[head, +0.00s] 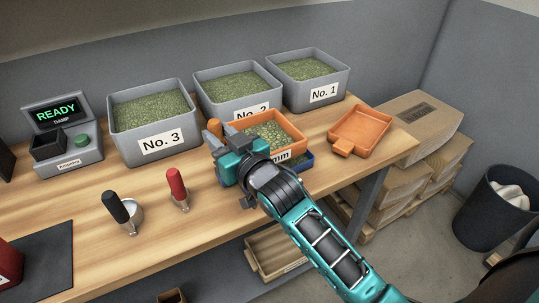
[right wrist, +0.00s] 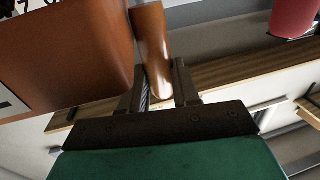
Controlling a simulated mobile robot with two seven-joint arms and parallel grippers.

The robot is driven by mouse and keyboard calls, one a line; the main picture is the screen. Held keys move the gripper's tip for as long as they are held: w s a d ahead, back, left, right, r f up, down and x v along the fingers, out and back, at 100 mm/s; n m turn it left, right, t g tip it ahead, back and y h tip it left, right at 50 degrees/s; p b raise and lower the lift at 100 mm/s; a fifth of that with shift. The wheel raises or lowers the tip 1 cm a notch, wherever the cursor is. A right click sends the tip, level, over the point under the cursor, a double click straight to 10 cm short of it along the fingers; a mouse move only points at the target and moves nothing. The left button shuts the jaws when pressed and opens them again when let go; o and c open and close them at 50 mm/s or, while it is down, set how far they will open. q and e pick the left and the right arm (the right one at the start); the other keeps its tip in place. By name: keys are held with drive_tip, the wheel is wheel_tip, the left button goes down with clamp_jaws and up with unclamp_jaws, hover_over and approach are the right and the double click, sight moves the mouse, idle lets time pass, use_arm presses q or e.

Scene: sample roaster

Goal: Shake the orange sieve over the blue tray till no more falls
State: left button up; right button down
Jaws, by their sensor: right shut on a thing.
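The orange sieve (head: 298,132) holds green beans and has a white label ending in "mm" on its front. It is above the blue tray (head: 306,163), which is mostly hidden by the sieve and my arm. I cannot tell the gap between them. My right gripper (head: 222,138) is shut on the sieve's handle (head: 215,127). In the right wrist view the handle (right wrist: 151,45) stands between the two fingers, with the sieve wall (right wrist: 65,55) to its left. Whether beans are falling or lie in the tray cannot be seen. My left gripper is not in view.
Grey bins No. 3 (head: 136,140), No. 2 (head: 205,106) and No. 1 (head: 301,97) of green beans stand behind. Another orange sieve-like tray (head: 345,143) lies right. A red-handled tool (head: 177,185), a black-handled scoop (head: 117,207) and a READY display (head: 57,111) are left.

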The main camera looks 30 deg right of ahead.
drive_tip(key=d, duration=0.5)
drive_tip(key=shift+w+d, duration=0.15)
drive_tip(key=shift+d, duration=0.2)
drive_tip(key=shift+s+a, duration=0.2)
drive_tip(key=shift+a, duration=2.85)
idle(0.8)
drive_tip(key=shift+r, duration=0.1)
